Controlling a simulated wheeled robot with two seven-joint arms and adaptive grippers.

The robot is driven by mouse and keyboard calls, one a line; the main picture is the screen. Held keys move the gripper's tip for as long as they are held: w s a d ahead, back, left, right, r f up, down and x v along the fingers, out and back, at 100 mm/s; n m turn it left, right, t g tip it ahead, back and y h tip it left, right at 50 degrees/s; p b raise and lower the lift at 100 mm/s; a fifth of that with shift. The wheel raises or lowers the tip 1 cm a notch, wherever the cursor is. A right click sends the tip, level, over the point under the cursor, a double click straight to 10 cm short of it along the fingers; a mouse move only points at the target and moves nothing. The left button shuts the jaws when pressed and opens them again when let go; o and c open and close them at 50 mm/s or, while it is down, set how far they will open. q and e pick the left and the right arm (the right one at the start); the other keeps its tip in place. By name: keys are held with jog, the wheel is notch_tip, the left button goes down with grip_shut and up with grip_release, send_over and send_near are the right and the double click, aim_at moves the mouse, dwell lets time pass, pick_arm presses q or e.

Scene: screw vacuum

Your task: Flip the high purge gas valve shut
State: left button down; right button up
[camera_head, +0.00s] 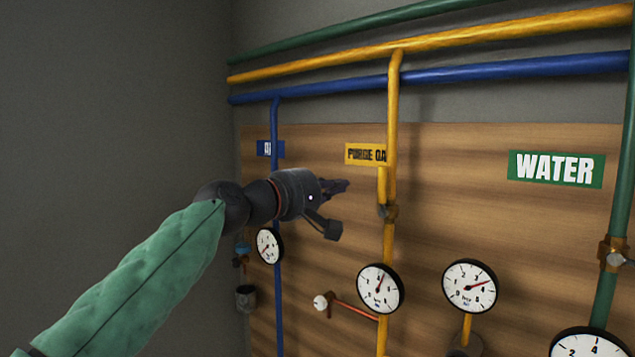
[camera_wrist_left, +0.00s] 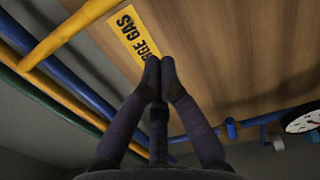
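The purge gas valve (camera_head: 388,212) sits on the vertical yellow pipe (camera_head: 393,110), just below the yellow PURGE GAS label (camera_head: 365,154). A narrow yellow piece, seemingly its lever, stands upright along the pipe's left side above the valve body. My left gripper (camera_head: 345,186) points right, a little left of the valve and below the label; in the picture it is apart from the pipe. In the left wrist view my gripper's fingertips (camera_wrist_left: 160,66) are together with nothing visible between them, and the label (camera_wrist_left: 135,37) shows beyond them. My right gripper is not in view.
Gauges hang below the valve, one at lower left (camera_head: 380,289) and one at lower right (camera_head: 469,286). A copper-coloured side pipe (camera_head: 355,309) sticks out left. A blue pipe (camera_head: 276,130) runs behind my left arm. Bare wooden board (camera_head: 450,180) lies right of the valve.

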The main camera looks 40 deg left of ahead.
aim_at(383, 190)
pick_arm(q)
jog(key=d, duration=0.1)
jog(key=w+d+p, duration=0.1)
jog(key=d+p, duration=0.1)
jog(key=d, duration=0.1)
jog(key=shift+w, duration=0.4)
jog(key=shift+s+d, duration=0.1)
jog(key=shift+s, duration=0.05)
